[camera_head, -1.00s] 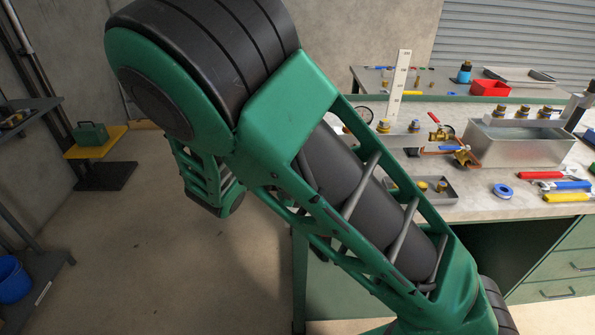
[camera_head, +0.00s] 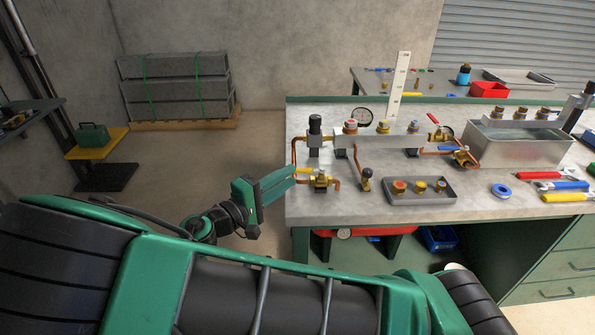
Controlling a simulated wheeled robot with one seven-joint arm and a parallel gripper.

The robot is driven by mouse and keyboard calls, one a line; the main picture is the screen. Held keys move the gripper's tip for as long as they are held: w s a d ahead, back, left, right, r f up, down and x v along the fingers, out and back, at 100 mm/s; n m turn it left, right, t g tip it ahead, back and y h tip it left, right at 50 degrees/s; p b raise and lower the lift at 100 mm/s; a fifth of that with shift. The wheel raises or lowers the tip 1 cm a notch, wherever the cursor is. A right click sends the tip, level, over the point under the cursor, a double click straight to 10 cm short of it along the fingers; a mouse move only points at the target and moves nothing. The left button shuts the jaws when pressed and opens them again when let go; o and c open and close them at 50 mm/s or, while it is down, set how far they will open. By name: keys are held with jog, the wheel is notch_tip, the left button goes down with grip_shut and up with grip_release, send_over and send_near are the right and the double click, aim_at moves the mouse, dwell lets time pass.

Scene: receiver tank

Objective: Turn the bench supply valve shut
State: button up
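A brass valve (camera_head: 320,181) with a yellow lever (camera_head: 304,170) stands at the left front of the bench, joined to copper pipe. It looks like the bench supply valve, but I can read no label. The lever lies roughly level, pointing left from the valve body. My gripper (camera_head: 293,176) is at the bench's left edge, its green fingers pointing right, with the tips close to the lever's left end. I cannot tell whether they touch it or how far apart they are. My arm crosses the lower foreground.
The bench (camera_head: 330,212) also bears a red-lever valve (camera_head: 437,122), a blue-lever valve (camera_head: 460,155), a black-knobbed valve (camera_head: 366,181), a gauge (camera_head: 362,117) and a tray of fittings (camera_head: 450,195). A red tank (camera_head: 375,249) is underneath.

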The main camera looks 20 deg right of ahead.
aim_at(299, 169)
jog(key=shift+x, duration=2.45)
grip_shut()
jog(key=shift+s+f, duration=0.1)
jog(key=shift+f, duration=0.05)
jog(key=shift+d, duration=0.25)
jog(key=shift+a, duration=0.25)
